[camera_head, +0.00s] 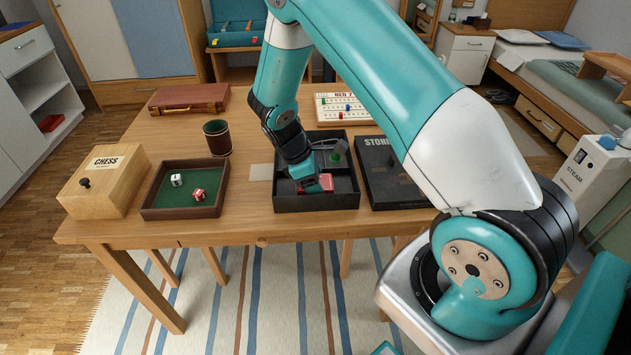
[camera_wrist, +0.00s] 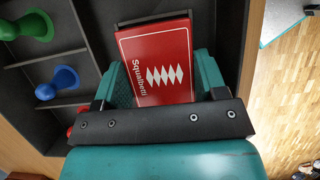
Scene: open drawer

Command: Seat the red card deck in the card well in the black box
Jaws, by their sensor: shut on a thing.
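The red card deck (camera_wrist: 158,62), with white diamonds and the word "Squalbetti", lies between the teal fingers of my gripper (camera_wrist: 164,80), which is shut on it. In the head view the deck (camera_head: 325,182) shows low at the front of the open black box (camera_head: 284,204), beside my gripper (camera_head: 313,181). The card well is mostly hidden under the deck; a dark strip of it (camera_wrist: 150,24) shows past the deck's far end. I cannot tell whether the deck touches the well's floor. The deck looks slightly turned in the wrist view.
Compartments left of the deck hold a green pawn (camera_wrist: 32,26) and a blue pawn (camera_wrist: 58,84). A black lid marked "STONE" (camera_head: 395,180) lies right of the box. A dice tray (camera_head: 150,205), a dark cup (camera_head: 217,138) and a chess box (camera_head: 105,180) stand left.

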